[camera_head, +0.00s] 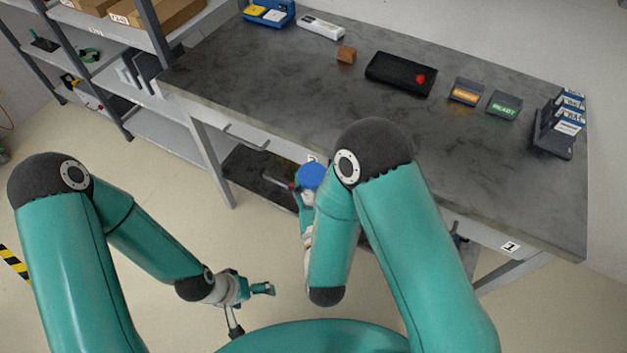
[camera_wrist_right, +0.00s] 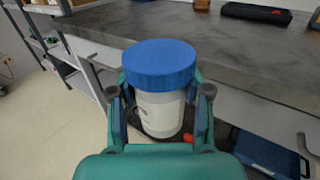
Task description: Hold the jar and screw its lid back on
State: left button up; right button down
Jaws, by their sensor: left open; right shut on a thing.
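A white jar (camera_wrist_right: 160,113) with a wide blue lid (camera_wrist_right: 159,64) on its top is between the fingers of my right gripper (camera_wrist_right: 160,122). The right gripper is shut on the jar's body, below the lid. In the head view the blue lid (camera_head: 312,176) shows beside my right arm, in front of the bench edge; most of the jar is hidden there. I cannot tell whether the lid is threaded tight. My left gripper (camera_head: 254,308) is open and empty, low over the floor, left of and apart from the jar.
A grey bench (camera_head: 300,85) runs behind, with a black box with a red button (camera_head: 400,74), a brown cube (camera_head: 346,54), a READY sign (camera_head: 503,105) and a rack (camera_head: 557,128) on it. Shelving (camera_head: 130,60) stands at left. The floor between my arms is clear.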

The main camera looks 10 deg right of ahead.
jog(key=s+d+f+m+g+h, duration=0.2)
jog(key=d+m+g+h, duration=0.5)
jog(key=d+m+h, duration=0.3)
jog(key=d+h, duration=0.4)
jog(key=d, duration=0.1)
jog(key=shift+d, duration=0.2)
